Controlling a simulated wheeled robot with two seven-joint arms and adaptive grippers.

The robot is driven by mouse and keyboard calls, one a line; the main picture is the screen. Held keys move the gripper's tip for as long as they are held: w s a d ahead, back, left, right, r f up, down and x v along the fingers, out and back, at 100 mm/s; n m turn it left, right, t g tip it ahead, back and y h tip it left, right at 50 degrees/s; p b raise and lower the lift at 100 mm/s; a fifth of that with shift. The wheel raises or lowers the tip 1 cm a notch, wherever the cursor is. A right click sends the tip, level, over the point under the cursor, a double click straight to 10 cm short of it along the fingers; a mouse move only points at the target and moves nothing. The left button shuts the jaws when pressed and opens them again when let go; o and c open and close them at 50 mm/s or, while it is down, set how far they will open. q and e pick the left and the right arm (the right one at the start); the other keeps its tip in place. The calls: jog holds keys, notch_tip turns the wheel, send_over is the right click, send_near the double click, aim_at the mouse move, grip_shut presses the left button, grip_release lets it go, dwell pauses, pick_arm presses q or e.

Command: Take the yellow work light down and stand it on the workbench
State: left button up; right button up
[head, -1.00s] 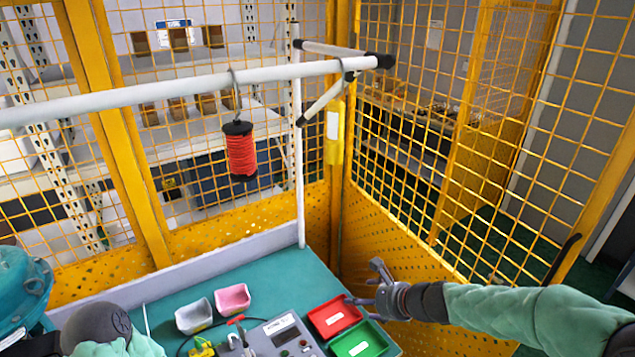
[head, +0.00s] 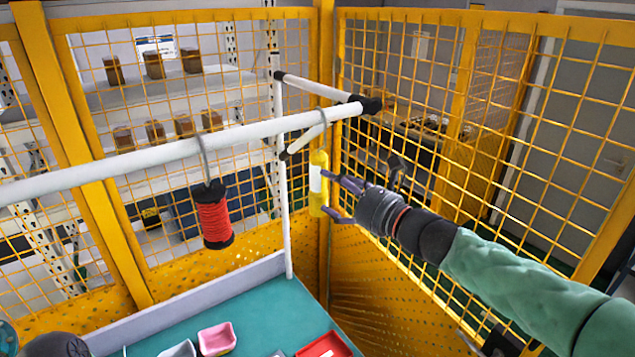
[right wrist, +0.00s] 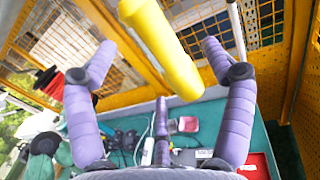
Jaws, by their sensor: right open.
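The yellow work light (head: 318,188) is a slim yellow cylinder with a white label. It hangs upright by a hook near the right end of the white rail (head: 190,148). My right gripper (head: 330,192) is open just right of the light, with its fingertips at the light's edge. In the right wrist view the light (right wrist: 165,50) lies beyond and between the spread purple fingers (right wrist: 158,60); I see no grip on it. The teal workbench (head: 245,305) is below. My left gripper is out of view.
A red cable spool (head: 213,220) hangs from the same rail, left of the light. A pink tray (head: 217,339) and a red tray (head: 325,346) are on the bench. Yellow mesh fencing (head: 490,130) stands close behind and right. The bench's back middle is clear.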

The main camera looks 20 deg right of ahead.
aim_at(322, 184)
jog(key=x, duration=0.2)
jog(key=p+x, duration=0.1)
jog(key=x, duration=0.2)
jog(key=shift+a+f, duration=0.2)
jog(key=shift+a, duration=0.2)
jog(key=shift+w+a, duration=0.15)
jog(key=shift+w, duration=0.2)
jog(key=shift+s, duration=0.15)
jog(key=c, duration=1.4)
